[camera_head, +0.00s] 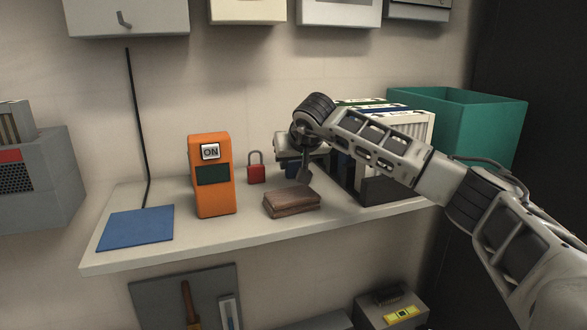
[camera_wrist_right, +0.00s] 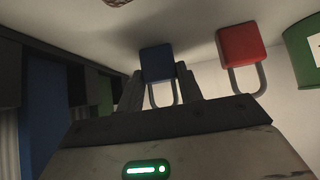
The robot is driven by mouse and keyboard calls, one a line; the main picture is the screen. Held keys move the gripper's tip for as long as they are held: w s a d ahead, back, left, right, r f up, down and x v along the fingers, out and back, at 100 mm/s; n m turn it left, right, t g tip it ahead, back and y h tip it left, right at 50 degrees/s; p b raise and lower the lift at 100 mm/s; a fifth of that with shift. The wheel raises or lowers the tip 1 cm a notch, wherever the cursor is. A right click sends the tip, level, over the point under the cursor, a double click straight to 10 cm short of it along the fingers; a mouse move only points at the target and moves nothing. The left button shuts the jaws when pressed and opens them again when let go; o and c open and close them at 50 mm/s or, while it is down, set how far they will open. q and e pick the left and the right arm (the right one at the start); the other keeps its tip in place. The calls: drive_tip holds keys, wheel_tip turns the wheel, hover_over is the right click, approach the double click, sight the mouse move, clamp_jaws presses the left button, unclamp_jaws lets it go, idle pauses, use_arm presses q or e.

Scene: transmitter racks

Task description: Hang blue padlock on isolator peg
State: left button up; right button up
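The blue padlock (camera_wrist_right: 158,62) shows in the right wrist view with its shackle pointing down the picture, between the two fingers of my right gripper (camera_wrist_right: 161,80). The fingers stand apart on either side of it; firm contact is not visible. In the head view my right gripper (camera_head: 305,168) reaches down over the shelf, and only a bit of the blue padlock (camera_head: 291,171) shows beside it. A small dark hook-like peg (camera_head: 123,19) sticks out from a grey wall box (camera_head: 160,18) at the upper left; I cannot tell if it is the isolator peg. My left gripper is not in view.
A red padlock (camera_head: 256,170) stands beside the blue one on the white shelf (camera_head: 130,255). An orange ON device (camera_head: 210,190), brown block (camera_head: 291,202), blue mat (camera_head: 135,229), binders (camera_head: 415,125) and green bin (camera_head: 490,125) are also on it.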

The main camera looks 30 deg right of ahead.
drive_tip(key=shift+r, duration=0.15)
drive_tip(key=shift+r, duration=0.25)
wheel_tip(320, 180, up, 2)
drive_tip(key=shift+r+p, duration=0.2)
drive_tip(key=shift+p, duration=0.3)
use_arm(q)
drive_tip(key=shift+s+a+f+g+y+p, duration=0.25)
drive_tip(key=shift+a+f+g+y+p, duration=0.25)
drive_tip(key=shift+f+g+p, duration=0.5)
use_arm(e)
drive_tip(key=s+a+r, duration=0.9)
drive_tip(key=s+r, duration=0.1)
drive_tip(key=s, duration=0.1)
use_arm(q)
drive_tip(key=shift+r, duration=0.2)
use_arm(e)
drive_tip(key=shift+f, duration=0.1)
